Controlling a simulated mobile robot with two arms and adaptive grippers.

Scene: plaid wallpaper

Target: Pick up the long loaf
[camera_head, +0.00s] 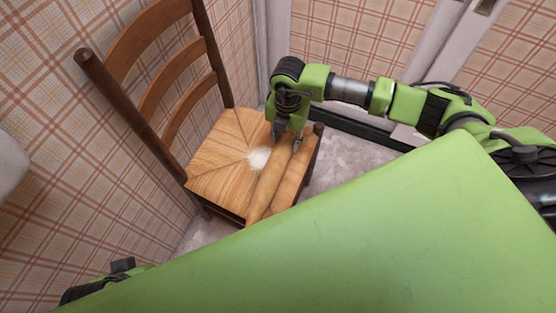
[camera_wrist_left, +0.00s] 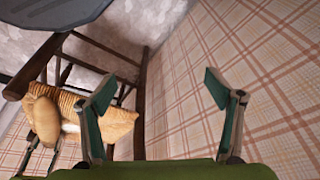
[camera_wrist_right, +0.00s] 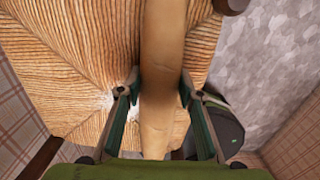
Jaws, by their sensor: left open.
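The long loaf (camera_head: 264,190) is a tan baguette lying on the woven seat of the wooden chair (camera_head: 215,160), running from the front edge toward the back right. My right gripper (camera_head: 286,141) points down over its far part. In the right wrist view the loaf (camera_wrist_right: 162,75) lies between the two fingers, which are drawn in against its sides, so the gripper is shut on it. The loaf still appears to rest on the seat. My left gripper (camera_wrist_left: 158,88) is open and empty, away from the chair; the loaf's end (camera_wrist_left: 42,112) shows at the left there.
The chair's slatted back (camera_head: 165,75) rises at the left, close to the plaid wall (camera_head: 45,100). A white patch (camera_head: 258,158) shows on the seat left of the loaf. Grey floor (camera_head: 345,160) is clear right of the chair.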

